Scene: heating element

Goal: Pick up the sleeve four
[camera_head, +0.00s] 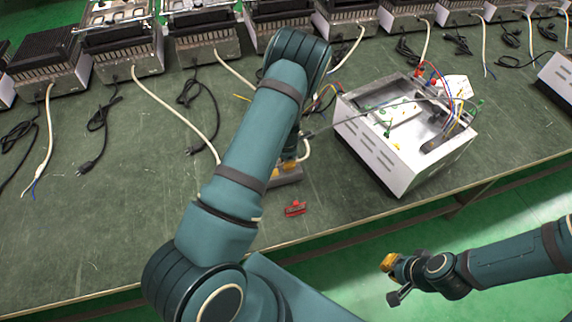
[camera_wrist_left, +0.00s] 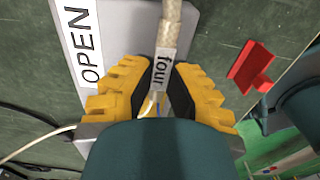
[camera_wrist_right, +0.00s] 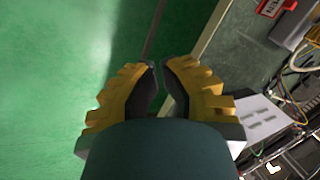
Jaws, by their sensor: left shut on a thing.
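The sleeve four (camera_wrist_left: 168,35) is a pale tube with a white label reading "four" and thin wire ends coming out below. In the left wrist view my left gripper (camera_wrist_left: 163,85) is shut on it around the labelled part. In the head view my left arm hides most of the sleeve and of my left gripper (camera_head: 288,165), which is low over the bench. My right gripper (camera_wrist_right: 159,62) holds nothing, and its fingertips are together or nearly so. In the head view my right gripper (camera_head: 390,263) is off the bench's front edge, over the green floor.
A grey plate marked OPEN (camera_wrist_left: 85,60) lies beside the left gripper. A small red part (camera_head: 295,209) lies near the bench edge. An open white housing (camera_head: 395,150) with coloured wires stands to the right. Several heater units line the back.

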